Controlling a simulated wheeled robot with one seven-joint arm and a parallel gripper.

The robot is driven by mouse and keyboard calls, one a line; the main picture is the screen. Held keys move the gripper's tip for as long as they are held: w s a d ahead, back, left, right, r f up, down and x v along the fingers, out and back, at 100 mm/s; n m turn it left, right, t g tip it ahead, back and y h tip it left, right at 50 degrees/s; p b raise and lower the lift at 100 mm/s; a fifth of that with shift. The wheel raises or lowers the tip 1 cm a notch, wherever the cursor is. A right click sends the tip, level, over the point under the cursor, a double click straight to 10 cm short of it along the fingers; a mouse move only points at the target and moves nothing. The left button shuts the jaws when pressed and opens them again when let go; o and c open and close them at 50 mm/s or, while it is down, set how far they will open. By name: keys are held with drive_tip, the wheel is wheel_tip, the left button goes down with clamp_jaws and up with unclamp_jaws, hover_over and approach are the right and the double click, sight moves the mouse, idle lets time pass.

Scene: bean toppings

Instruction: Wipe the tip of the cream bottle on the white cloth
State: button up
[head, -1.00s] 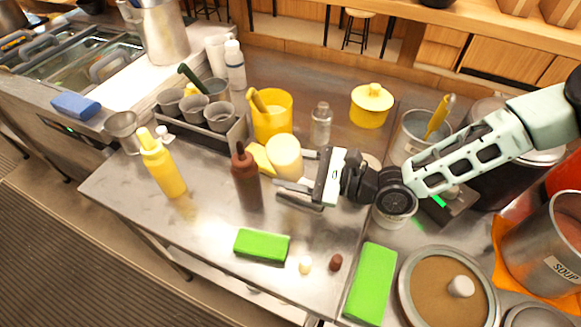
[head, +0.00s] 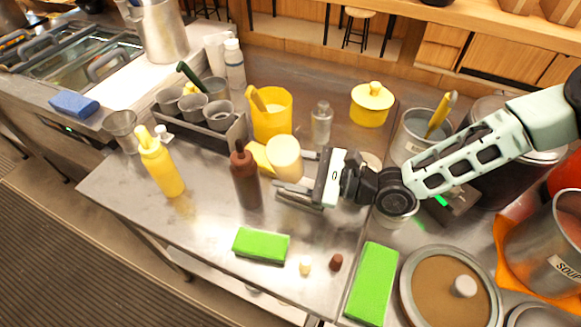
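A cream-coloured cylinder, which looks like the cream bottle (head: 286,157), is between the fingers of my gripper (head: 292,172) with its broad end towards the camera. My gripper appears shut on it; the far finger is partly hidden behind it. The bottle's tip is not visible.
A brown bottle (head: 245,180) and a yellow bottle (head: 162,168) stand upright to the left. A yellow pot (head: 272,122) is behind. Green sponges (head: 261,246) (head: 371,284) and small cream (head: 306,265) and brown (head: 336,262) caps lie in front. The left front steel is clear.

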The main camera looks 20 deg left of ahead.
drive_tip(key=shift+f+b, duration=0.65)
drive_tip(key=shift+b, duration=0.2)
idle(1.6)
drive_tip(key=shift+d, duration=0.1)
drive_tip(key=shift+s+d, duration=0.2)
drive_tip(key=shift+d, duration=2.3)
drive_tip(key=shift+r, duration=0.1)
drive_tip(key=shift+r+p, duration=1.95)
drive_tip(key=shift+r, duration=1.05)
drive_tip(key=shift+r, duration=0.1)
